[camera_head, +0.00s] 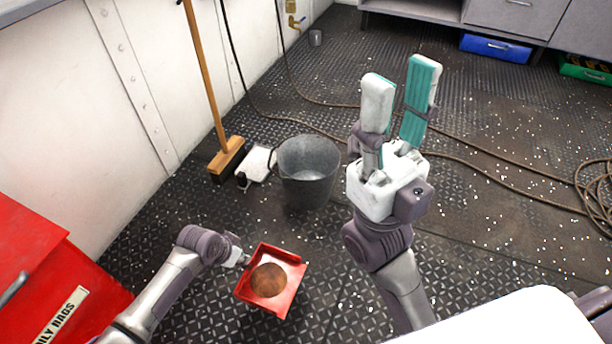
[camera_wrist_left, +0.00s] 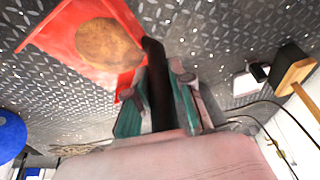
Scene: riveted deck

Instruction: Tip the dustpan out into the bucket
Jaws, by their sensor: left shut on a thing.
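The red dustpan (camera_head: 290,293) is held above the deck at the lower middle of the head view, with a brown heap (camera_head: 268,280) in it. My left gripper (camera_head: 240,258) is shut on its handle. In the left wrist view the fingers (camera_wrist_left: 160,105) close around the dark handle, and the red pan (camera_wrist_left: 70,35) with its brown heap shows beyond. The grey bucket (camera_head: 308,172) stands upright on the deck, above and right of the dustpan in the head view; its inside looks empty. My right gripper (camera_head: 398,98) is raised, its two fingers apart with nothing between them.
A broom (camera_head: 226,160) leans against the white wall, with a white object (camera_head: 256,164) beside the bucket. A red cabinet (camera_head: 40,260) stands at the left. Cables (camera_head: 480,165) lie across the deck at the right. White specks litter the floor.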

